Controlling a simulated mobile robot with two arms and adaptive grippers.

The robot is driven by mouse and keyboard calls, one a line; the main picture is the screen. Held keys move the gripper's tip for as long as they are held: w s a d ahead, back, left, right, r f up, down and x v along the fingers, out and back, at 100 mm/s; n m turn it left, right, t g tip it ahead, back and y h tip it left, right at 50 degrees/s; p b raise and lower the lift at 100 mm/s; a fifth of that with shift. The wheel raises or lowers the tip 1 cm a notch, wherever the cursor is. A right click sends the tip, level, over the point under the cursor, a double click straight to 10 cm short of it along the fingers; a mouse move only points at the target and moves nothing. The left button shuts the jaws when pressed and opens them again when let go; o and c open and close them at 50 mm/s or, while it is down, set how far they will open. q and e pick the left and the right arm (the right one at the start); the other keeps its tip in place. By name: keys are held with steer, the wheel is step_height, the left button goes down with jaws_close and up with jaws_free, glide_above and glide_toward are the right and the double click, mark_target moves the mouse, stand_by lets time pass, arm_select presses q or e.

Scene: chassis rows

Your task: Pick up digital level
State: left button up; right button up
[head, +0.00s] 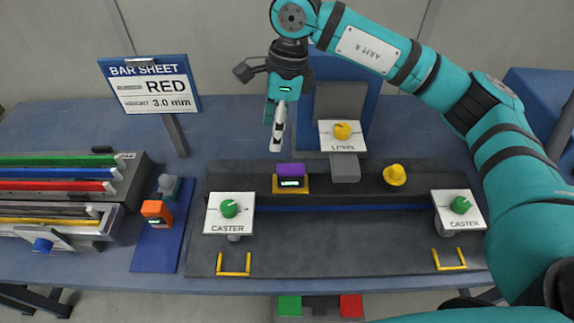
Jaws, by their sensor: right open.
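A small device with a purple top and a green lit display (291,176) sits in a yellow holder on the raised back strip of the dark chassis fixture; it looks like the digital level, though its display text is too small to read. My right gripper (276,140) hangs above and slightly left of it, pointing down, apart from it. It is open and holds nothing that I can see; its fingers are seen nearly edge-on. An orange device (155,213) with a similar green display stands on a blue mat at the left. My left gripper is out of view.
A "LEVEL" plate with a yellow knob (342,131) stands right of my gripper. Two "CASTER" plates with green knobs (229,208) (460,205) flank the fixture (340,255). A yellow knob (395,174), bar rack (60,185) and "BAR SHEET RED" sign (150,84) also stand here.

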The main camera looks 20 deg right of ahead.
steer(key=w+d+r+h, duration=0.1)
steer(key=d+r+h, duration=0.1)
steer(key=d, duration=0.2)
steer(key=p, duration=0.5)
glide_above(291, 168)
steer(key=shift+t, duration=0.3)
steer(key=f, duration=1.2)
steer(key=shift+d+f, duration=0.1)
steer(key=shift+d, duration=0.3)
steer(key=shift+s+a+f, duration=0.1)
steer(key=shift+f, duration=0.15)
steer(key=f, duration=0.1)
steer(key=f+p, duration=0.2)
steer(key=shift+a+f, duration=0.3)
steer(key=shift+f, duration=0.6)
jaws_close()
